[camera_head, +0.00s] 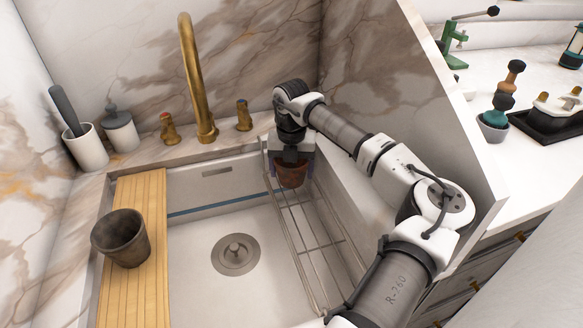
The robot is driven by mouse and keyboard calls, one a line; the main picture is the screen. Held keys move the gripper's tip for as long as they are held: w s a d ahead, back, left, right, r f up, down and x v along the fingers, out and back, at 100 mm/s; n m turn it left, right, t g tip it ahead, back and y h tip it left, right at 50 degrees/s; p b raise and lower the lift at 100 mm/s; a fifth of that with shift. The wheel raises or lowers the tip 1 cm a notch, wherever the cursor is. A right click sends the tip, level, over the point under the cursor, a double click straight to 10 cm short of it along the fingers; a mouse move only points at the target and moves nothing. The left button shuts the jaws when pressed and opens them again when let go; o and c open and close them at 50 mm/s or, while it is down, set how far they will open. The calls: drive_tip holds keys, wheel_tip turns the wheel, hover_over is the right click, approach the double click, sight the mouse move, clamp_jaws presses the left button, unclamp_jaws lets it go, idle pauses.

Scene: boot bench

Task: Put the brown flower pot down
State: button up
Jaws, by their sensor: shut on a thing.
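My gripper (292,166) points down over the far right part of the sink. It is shut on a small reddish-brown flower pot (291,176). The pot looks upright and hangs near the far end of the wire rack (318,246) in the sink. I cannot tell whether the pot touches the rack. A larger dark brown-grey pot (121,238) stands on the wooden board (151,207) at the left of the sink.
The sink basin (197,291) is bare around its drain (235,254). A tall brass faucet (199,95) and two taps stand behind it. A white crock (87,148) and a lidded jar (121,129) stand at the back left. A marble partition (428,110) rises at the right.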

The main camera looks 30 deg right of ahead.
drive_tip(key=o, duration=1)
drive_tip(key=shift+r+p, duration=0.5)
drive_tip(key=shift+r, duration=0.1)
wheel_tip(320, 180, up, 12)
drive_tip(key=b, duration=0.1)
drive_tip(key=shift+f, duration=0.15)
